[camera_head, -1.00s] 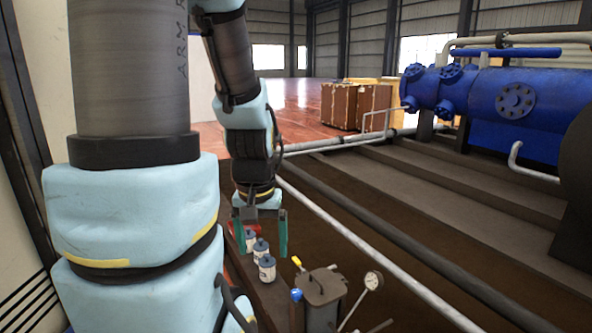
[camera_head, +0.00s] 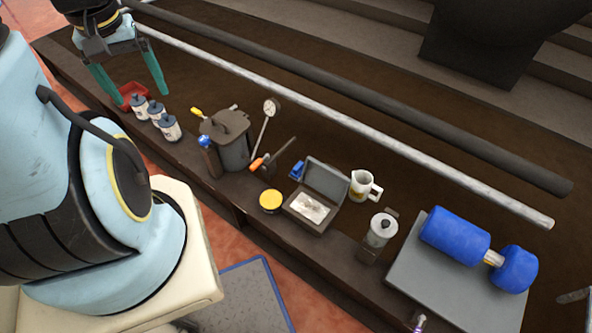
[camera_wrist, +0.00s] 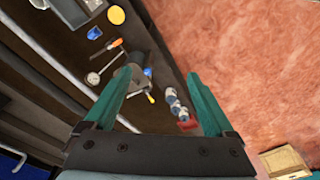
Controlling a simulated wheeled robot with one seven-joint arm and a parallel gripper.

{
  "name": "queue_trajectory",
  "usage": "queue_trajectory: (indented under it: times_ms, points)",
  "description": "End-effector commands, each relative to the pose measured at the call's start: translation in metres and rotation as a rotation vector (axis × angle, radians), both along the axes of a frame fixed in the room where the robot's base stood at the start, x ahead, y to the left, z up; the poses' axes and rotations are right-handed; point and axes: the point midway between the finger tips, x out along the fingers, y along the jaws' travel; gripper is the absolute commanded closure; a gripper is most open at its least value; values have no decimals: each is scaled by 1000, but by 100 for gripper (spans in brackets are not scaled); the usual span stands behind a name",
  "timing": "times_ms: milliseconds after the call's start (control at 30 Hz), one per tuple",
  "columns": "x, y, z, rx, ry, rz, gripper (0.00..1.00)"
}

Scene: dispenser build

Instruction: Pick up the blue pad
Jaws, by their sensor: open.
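A small blue item (camera_head: 297,170) lies on the dark bench beside the open grey case; it looks like the blue pad, but is too small to be sure. In the wrist view a blue patch (camera_wrist: 95,33) shows near the top left, beside the case. My gripper (camera_head: 141,98) is open and empty at the upper left in the head view, above the red tray and the small cans, well to the left of the blue item. Its two green fingers also show spread apart in the wrist view (camera_wrist: 159,76).
On the dark bench stand a red tray (camera_head: 133,94), several small cans (camera_head: 157,113), a lidded grey bin (camera_head: 231,150), a dial gauge (camera_head: 270,108), a yellow-topped tin (camera_head: 270,201), the case (camera_head: 325,180), a mug (camera_head: 360,186) and a canister (camera_head: 381,229). A large blue cylinder (camera_head: 455,236) lies on a grey plate.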

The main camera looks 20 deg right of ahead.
Motion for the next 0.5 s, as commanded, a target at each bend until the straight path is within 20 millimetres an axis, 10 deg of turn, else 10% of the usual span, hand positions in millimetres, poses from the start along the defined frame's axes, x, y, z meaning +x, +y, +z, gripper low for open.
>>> queue_trajectory:
  times_ms: [333,500]
  points:
    - [2,-1,-4,0,1,2,0]
    - [22,-20,-41,-6,14,31,0]
